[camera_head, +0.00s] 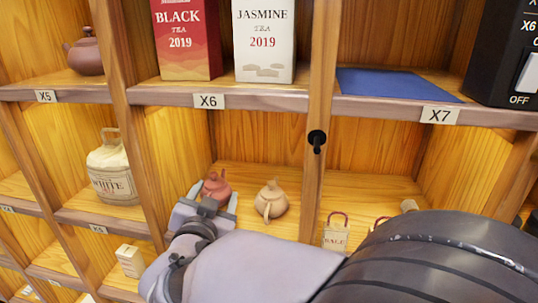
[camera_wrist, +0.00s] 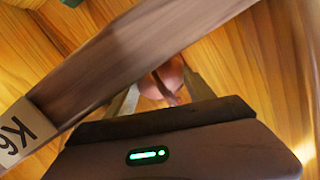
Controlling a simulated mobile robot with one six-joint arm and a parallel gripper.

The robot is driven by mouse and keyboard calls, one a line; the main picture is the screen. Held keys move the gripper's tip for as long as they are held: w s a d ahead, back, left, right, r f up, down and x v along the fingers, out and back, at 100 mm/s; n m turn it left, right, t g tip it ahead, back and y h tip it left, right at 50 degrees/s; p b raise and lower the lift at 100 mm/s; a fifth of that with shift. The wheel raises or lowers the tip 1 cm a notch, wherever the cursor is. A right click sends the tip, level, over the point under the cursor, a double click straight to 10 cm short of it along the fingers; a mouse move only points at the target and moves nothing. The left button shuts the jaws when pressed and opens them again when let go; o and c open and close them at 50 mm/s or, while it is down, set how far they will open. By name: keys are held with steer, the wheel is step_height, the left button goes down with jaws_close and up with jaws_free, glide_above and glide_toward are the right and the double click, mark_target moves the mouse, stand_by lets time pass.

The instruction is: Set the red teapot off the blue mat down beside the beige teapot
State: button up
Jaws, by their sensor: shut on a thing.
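The red teapot (camera_head: 216,186) is in the lower compartment under the X6 label, left of the beige teapot (camera_head: 271,200). A small gap shows between the two pots. My gripper (camera_head: 213,200) reaches into this compartment and is shut on the red teapot. In the wrist view the red teapot (camera_wrist: 166,82) shows between my two fingers (camera_wrist: 160,92), partly hidden by the shelf edge and the gripper body. I cannot tell whether its base touches the board. The blue mat (camera_head: 395,84) lies bare on the upper shelf above the X7 label.
A shelf edge (camera_wrist: 130,62) crosses close above my gripper in the wrist view. A wooden upright (camera_head: 314,150) with a black knob stands right of the beige teapot. Black and jasmine tea boxes (camera_head: 263,40) stand on the shelf above. Small bags (camera_head: 336,234) stand at lower right.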

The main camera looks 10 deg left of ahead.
steer(key=shift+s+r, duration=0.1)
steer(key=shift+f, duration=0.2)
steer(key=o, duration=1.5)
steer(key=shift+r, duration=0.3)
steer(key=s, duration=0.4)
steer(key=s+r, duration=0.1)
steer(key=s, duration=0.3)
steer(key=s+d, duration=0.1)
steer(key=s, duration=0.3)
steer(key=shift+r, duration=0.3)
steer(key=shift+w, duration=0.1)
